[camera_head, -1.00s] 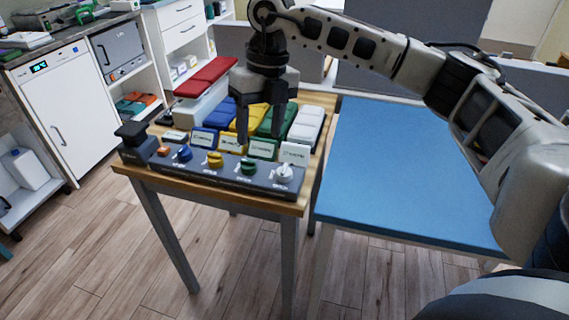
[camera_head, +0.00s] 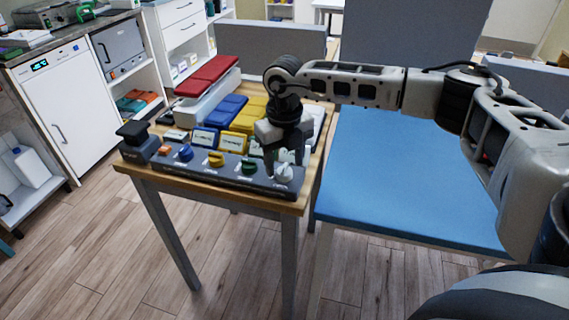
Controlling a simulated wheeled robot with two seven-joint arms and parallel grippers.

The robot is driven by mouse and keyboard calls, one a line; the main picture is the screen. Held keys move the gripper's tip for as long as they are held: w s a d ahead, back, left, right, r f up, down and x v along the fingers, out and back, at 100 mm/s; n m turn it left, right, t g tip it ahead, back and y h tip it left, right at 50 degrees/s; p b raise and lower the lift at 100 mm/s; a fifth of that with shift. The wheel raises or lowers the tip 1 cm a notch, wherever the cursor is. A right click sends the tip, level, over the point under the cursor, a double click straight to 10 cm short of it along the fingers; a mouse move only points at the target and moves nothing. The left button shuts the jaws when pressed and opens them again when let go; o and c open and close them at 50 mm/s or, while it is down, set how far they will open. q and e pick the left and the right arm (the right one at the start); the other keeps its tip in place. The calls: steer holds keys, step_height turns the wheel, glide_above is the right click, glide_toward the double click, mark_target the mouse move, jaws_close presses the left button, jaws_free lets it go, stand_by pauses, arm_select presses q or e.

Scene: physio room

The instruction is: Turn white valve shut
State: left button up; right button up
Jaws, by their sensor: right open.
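The white valve (camera_head: 284,172) is a round knob at the right end of a dark control panel (camera_head: 225,179) on the small wooden table. My left gripper is out of view.
Blue (camera_head: 219,111), yellow and white cushions lie behind the panel, with a red pad (camera_head: 208,76) on a white box at the back. A black block (camera_head: 135,138) stands at the panel's left end. A blue-topped table (camera_head: 400,180) is clear at right.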

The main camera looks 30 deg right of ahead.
steer(key=shift+f, duration=0.9)
steer(key=shift+c, duration=0.2)
steer(key=c, duration=0.9)
